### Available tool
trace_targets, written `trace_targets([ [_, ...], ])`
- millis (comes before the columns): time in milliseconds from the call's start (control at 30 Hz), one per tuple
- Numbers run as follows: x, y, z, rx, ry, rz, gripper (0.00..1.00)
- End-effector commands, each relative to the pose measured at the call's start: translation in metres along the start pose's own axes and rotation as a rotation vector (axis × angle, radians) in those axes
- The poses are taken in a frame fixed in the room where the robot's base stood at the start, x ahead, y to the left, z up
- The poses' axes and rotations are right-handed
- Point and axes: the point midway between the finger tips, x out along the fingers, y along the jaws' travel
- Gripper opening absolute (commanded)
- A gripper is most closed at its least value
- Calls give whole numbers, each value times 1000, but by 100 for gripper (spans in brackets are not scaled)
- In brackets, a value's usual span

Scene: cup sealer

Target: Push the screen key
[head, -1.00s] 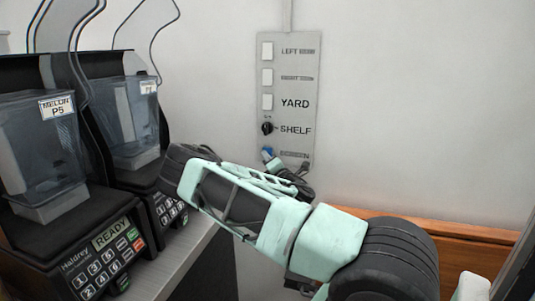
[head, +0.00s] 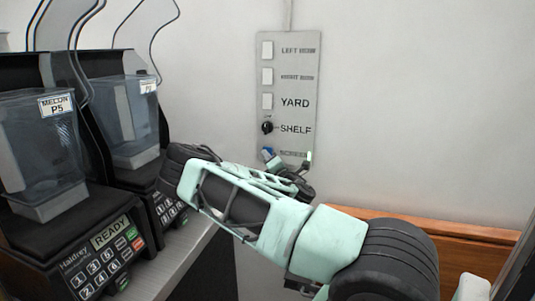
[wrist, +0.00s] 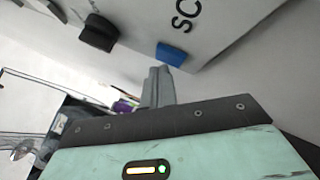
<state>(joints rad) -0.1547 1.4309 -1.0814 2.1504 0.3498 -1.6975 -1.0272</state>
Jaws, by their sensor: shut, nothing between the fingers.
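The blue screen key (head: 267,152) is at the bottom of the grey wall panel (head: 265,190), left of a partly blurred label. In the wrist view the blue key (wrist: 171,53) sticks out from the panel face, beside large letters starting "SC". My gripper (wrist: 160,72) is shut and empty. Its fingertips appear just below the key in that view, close to it; I cannot tell whether they touch.
Above the key are a black shelf knob (head: 267,128) and white switches, the lowest marked YARD (head: 267,101). The knob also shows in the wrist view (wrist: 98,33). Two dark machines with keypads (head: 100,262) stand on a counter at left. The wall right of the panel is bare.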

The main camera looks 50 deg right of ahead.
Motion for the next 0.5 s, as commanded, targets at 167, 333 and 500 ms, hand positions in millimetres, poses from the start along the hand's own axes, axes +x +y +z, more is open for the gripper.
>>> trace_targets([
  [167,-1,1,-1,0,0,0,0],
  [333,-3,2,-2,0,1,0,0],
  [500,-13,9,-10,1,0,-1,0],
])
